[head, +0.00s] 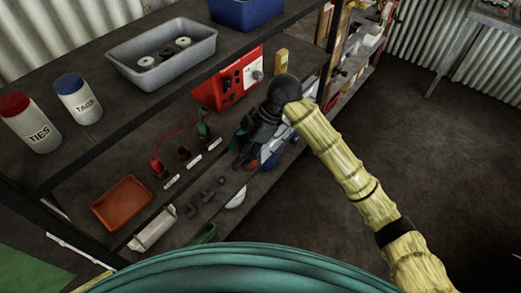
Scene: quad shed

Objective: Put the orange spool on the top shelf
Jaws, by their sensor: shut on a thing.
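My gripper (242,152) is dark and reaches in over the lower shelf from the right, in front of the red box.
On the top shelf stand a grey tray (128,72) with several spools, a red-lidded TIES jar (30,125), a blue-lidded TAGS jar (78,100) and a blue bin (245,12). Below are a red box (228,88) and an orange-red tray (122,203). Floor is clear at right.

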